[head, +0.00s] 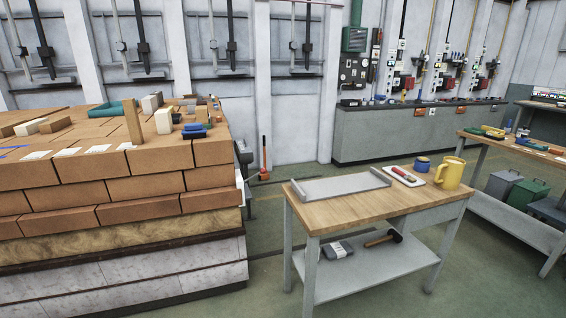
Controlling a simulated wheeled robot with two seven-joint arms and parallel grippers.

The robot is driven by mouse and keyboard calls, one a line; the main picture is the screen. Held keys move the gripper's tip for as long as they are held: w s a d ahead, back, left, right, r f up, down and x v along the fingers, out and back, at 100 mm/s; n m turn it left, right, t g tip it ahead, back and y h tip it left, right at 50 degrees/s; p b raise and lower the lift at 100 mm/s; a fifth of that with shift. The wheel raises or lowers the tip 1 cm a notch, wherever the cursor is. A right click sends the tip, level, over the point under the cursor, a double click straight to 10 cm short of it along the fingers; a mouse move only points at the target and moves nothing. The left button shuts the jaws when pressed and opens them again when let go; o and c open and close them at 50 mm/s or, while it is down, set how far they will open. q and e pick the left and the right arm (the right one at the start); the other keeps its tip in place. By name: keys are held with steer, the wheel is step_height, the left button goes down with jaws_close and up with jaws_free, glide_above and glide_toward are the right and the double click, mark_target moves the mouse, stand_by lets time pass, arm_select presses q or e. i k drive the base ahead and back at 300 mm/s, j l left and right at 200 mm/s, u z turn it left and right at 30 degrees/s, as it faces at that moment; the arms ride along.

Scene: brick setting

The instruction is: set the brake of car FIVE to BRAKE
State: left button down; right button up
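A large car stacked with orange-brown bricks (110,190) fills the left side. Its pale base (130,275) shows below the bricks. No number can be read on it, so I cannot tell whether it is car FIVE. A thin upright orange and black lever-like thing (264,155) stands behind the car's right end, near the wall. I cannot tell whether it is a brake lever or how it is set. No BRAKE marking is readable. Neither of my grippers is in view.
Another bench (515,145) is at far right. Green floor (262,225) is open between car and table.

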mark_target(263, 171)
steer(key=i+j+z, duration=0.1)
steer(key=i+z, duration=0.2)
steer(key=i, duration=0.2)
steer(key=i+j+z, duration=0.3)
steer(key=i, duration=0.2)
steer(key=i+j+z, duration=0.3)
steer(key=i, duration=0.2)
